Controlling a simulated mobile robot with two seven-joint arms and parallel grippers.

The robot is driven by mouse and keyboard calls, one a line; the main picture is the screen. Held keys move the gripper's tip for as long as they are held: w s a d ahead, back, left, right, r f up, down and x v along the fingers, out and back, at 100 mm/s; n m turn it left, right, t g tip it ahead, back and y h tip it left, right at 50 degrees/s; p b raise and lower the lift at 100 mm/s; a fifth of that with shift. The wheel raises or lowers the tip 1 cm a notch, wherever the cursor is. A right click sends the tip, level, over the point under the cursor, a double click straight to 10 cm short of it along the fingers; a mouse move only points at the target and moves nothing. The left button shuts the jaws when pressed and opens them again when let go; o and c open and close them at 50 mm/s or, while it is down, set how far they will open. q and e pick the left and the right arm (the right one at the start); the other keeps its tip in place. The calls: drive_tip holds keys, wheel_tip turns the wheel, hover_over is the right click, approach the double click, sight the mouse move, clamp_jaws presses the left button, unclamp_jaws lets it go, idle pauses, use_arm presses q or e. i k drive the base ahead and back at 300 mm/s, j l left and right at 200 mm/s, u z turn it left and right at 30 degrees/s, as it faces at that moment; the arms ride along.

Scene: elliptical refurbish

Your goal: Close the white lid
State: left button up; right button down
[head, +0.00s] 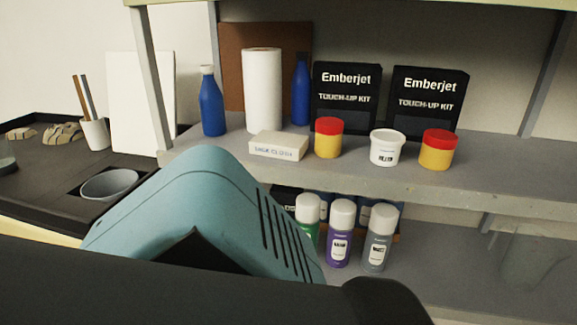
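A small white tub (387,149) with a white lid (388,134) stands upright on the upper grey shelf. The lid appears to sit on the tub's top, but I cannot tell whether it is pressed fully down. Several spray cans on the lower shelf also have white caps, including a purple can (340,240). I cannot tell for certain which white lid is the task's. Neither of my grippers can be made out in the head view.
A large teal housing (190,195) and a black form fill the foreground, hiding part of the lower shelf. Red-lidded yellow jars (328,143) flank the tub, with black touch-up kit boxes (430,98) behind. A white block (278,146) and paper roll (263,90) stand left.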

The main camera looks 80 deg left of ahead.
sight(132, 131)
drive_tip(key=i+j+u, duration=0.15)
drive_tip(key=i+u, duration=0.1)
drive_tip(key=u, duration=3.95)
